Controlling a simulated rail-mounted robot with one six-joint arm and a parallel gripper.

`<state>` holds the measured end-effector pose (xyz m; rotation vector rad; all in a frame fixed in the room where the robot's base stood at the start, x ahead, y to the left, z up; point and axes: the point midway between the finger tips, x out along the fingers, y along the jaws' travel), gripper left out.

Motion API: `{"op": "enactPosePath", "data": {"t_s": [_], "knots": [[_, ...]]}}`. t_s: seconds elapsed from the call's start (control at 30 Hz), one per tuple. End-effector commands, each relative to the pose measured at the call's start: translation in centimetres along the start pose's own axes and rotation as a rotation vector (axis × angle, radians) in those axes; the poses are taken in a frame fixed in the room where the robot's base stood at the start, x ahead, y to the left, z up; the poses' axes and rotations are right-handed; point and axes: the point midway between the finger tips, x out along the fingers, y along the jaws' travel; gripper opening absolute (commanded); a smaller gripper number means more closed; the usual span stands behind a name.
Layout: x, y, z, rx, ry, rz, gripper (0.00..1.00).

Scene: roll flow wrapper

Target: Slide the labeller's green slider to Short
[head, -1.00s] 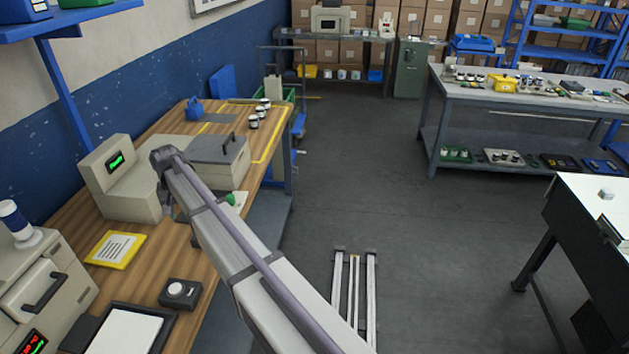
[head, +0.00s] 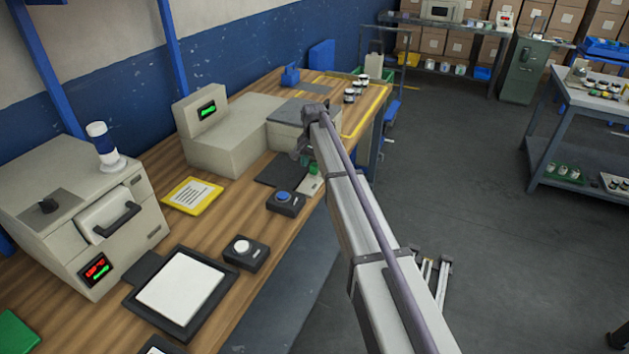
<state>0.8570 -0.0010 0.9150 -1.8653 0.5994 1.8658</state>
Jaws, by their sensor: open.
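A beige machine (head: 224,146) with a green-lit display stands on the wooden bench against the blue wall. A small green part (head: 314,168) on a pale plate shows at the bench's front edge, partly behind my arm; I cannot tell if it is the labeller's slider. No Short marking is readable. My gripper (head: 299,152) hangs at the far end of my arm, beside the beige machine's right end and above the bench. It is small and partly hidden, open, with nothing seen in it. I cannot tell whether it touches anything.
A black box with a blue button (head: 285,202) and one with a white button (head: 243,252) stand along the bench front. A yellow-framed sheet (head: 192,195), a black-framed white pad (head: 182,289) and another beige machine (head: 85,215) lie leftward. Several jars (head: 355,90) stand at the back.

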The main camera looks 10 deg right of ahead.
Motion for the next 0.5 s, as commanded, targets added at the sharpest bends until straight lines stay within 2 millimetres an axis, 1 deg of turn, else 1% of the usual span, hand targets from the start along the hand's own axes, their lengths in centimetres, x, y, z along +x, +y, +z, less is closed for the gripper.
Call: {"op": "enactPosePath", "data": {"t_s": [0.03,0.1,0.37,0.5], "knots": [[1.74,0.00,0.00,0.000,0.000,0.000,0.53],[2.14,0.00,0.00,0.000,0.000,0.000,0.53],[1.85,0.00,0.00,0.000,0.000,0.000,0.53],[1.85,0.00,0.01,0.000,0.000,0.000,0.41]]}}
